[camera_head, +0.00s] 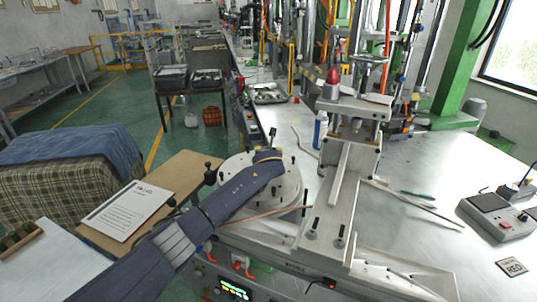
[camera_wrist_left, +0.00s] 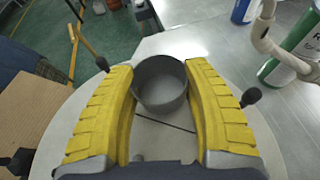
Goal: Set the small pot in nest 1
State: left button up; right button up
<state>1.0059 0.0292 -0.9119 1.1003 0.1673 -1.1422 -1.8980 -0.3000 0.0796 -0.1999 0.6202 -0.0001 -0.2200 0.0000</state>
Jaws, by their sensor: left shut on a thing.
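The small pot is a dark grey, open round cup (camera_wrist_left: 160,88) in the left wrist view, between the yellow ribbed fingers of my left gripper (camera_wrist_left: 160,72). The gripper is shut on it. In the head view my left gripper (camera_head: 266,156) reaches over the pale round plate (camera_head: 288,198), and the pot is hidden behind the gripper. The plate also shows below the pot in the left wrist view (camera_wrist_left: 240,138). I cannot tell whether the pot touches the plate. No nest number is readable. My right gripper is not in view.
Black-knobbed pins (camera_head: 305,196) stand around the plate's rim. A metal press column (camera_head: 345,160) rises just right of the plate. A brown board with a printed sheet (camera_head: 125,210) lies to the left. A control box (camera_head: 492,215) sits on the bench at right.

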pick_arm(q)
jog(key=shift+f, duration=0.3)
jog(key=o, duration=1.1)
jog(key=shift+o, duration=0.2)
jog(key=shift+r, duration=0.15)
jog(key=shift+s, duration=0.1)
jog(key=shift+v, duration=5.9)
jog(key=shift+r, duration=0.1)
